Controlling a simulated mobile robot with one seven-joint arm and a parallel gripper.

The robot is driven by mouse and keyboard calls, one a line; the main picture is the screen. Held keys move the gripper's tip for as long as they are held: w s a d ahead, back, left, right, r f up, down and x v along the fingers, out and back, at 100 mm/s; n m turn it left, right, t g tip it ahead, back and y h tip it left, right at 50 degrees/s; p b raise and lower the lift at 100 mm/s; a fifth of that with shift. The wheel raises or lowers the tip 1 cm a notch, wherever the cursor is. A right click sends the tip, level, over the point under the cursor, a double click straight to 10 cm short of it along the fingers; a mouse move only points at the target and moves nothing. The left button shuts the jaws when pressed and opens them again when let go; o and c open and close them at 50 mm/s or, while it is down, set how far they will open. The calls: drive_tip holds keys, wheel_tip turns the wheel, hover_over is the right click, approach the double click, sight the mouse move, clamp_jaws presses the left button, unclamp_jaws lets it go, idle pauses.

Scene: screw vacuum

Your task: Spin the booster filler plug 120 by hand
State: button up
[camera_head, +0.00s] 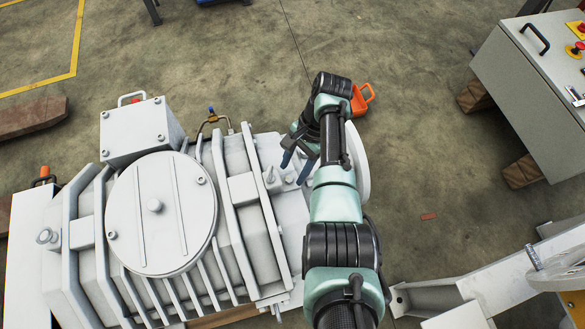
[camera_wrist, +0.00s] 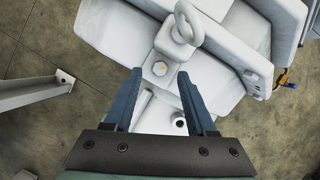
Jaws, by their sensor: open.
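The white vacuum pump (camera_head: 230,250) fills the left and middle of the head view. A pale hex plug with a yellow mark (camera_wrist: 160,69), which looks like the booster filler plug, sits on its flat top face in the wrist view. My gripper (camera_head: 295,168) hangs over the pump's right end, its blue fingers pointing down. In the wrist view my gripper (camera_wrist: 160,77) is open and empty. The plug appears between its fingertips in the picture, with no visible contact. I cannot tell the height of the fingers above it.
A white lifting eye (camera_wrist: 184,24) stands just beyond the plug. A dark round opening (camera_wrist: 179,122) lies nearer my gripper. An orange object (camera_head: 362,98) shows behind my arm. A grey control cabinet (camera_head: 530,90) stands at right. Concrete floor lies between pump and cabinet.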

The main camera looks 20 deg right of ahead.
drive_tip(key=p+v, duration=0.2)
drive_tip(key=v, duration=0.9)
drive_tip(key=shift+p, duration=0.4)
drive_tip(key=shift+r, duration=0.15)
